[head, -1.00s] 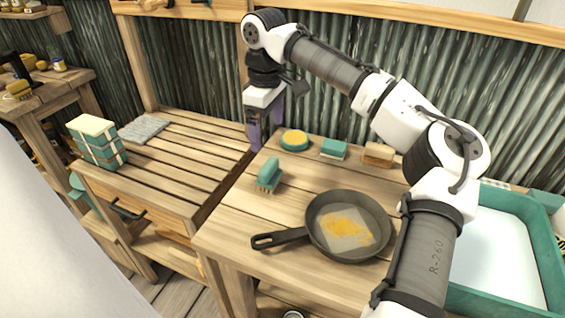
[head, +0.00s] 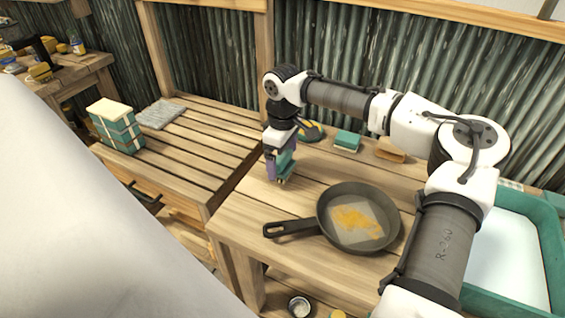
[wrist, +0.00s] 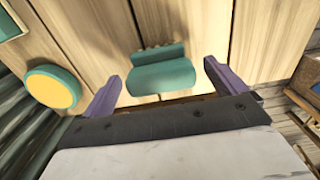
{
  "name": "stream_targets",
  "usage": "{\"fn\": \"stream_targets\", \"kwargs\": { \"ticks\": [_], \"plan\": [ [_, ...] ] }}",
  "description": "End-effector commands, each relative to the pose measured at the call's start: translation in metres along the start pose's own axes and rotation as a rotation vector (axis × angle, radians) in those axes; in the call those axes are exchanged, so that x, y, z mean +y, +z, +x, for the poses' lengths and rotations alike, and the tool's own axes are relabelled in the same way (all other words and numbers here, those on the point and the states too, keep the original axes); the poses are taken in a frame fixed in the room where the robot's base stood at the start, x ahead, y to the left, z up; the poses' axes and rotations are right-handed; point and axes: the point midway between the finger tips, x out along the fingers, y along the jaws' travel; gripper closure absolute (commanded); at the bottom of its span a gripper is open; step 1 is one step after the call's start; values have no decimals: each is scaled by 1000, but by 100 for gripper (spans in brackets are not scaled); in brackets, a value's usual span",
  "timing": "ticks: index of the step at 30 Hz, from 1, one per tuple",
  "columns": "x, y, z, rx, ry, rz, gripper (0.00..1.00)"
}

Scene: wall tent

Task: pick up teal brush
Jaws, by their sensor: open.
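The teal brush (head: 286,163) stands on the wooden table behind the frying pan, partly hidden by my gripper in the head view. In the wrist view the brush (wrist: 162,76) lies between and a little beyond my two purple fingers, its teal handle towards me and its tan bristles on the far side. My gripper (head: 277,177) points down at the brush. In the wrist view my gripper (wrist: 160,85) is open, with a clear gap between each finger and the brush.
A dark frying pan (head: 338,197) with yellow residue sits in front of the brush. A round yellow-and-teal sponge (wrist: 52,88), a teal sponge (head: 348,141) and a tan block (head: 391,150) stand behind. A teal basin (head: 547,255) is at right. The slatted bench (head: 190,150) is left.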

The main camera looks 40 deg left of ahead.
Motion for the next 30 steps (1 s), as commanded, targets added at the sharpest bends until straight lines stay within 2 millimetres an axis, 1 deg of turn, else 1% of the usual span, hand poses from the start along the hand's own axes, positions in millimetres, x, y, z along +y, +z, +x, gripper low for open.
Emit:
{"fn": "stream_targets", "kwargs": {
  "ticks": [1,4,11,21,23,30],
  "plan": [
    [-1,0,5,-2,-1,-1,4],
    [-1,0,13,-1,-1,0,4],
    [0,0,14,1,0,0,4],
    [0,0,14,1,0,0,48],
    [0,0,14,1,0,0,55],
    [0,0,13,1,0,1,55]
  ]
}}
